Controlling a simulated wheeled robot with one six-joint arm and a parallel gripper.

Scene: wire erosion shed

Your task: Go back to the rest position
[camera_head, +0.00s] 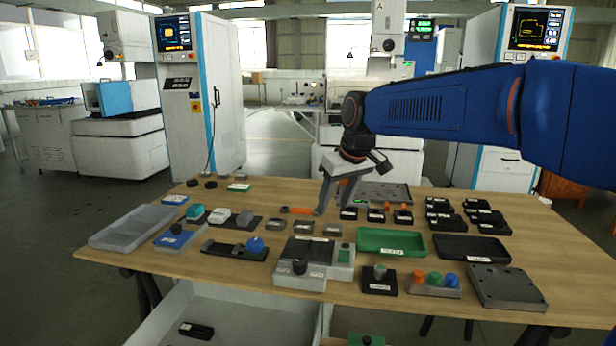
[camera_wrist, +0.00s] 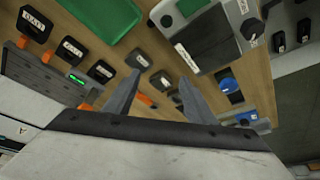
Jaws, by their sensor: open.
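My gripper (camera_head: 333,196) hangs over the middle of the wooden table (camera_head: 210,271), pointing down from the blue arm. In the wrist view its two grey fingers (camera_wrist: 160,95) are spread apart with nothing between them. An orange-handled tool (camera_head: 297,210) lies on the table just left of the fingers in the head view. In the wrist view an orange piece (camera_wrist: 146,99) shows beyond the gap between the fingers. I cannot tell how high the fingertips are above the table.
Below the gripper are a green tray (camera_head: 391,252), a black tray (camera_head: 500,259) and a grey device with a black knob (camera_head: 299,267). A grey divided bin (camera_head: 105,236) is at the left. A drawer (camera_head: 250,325) stands open at the front. Tall machines (camera_head: 203,130) stand behind.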

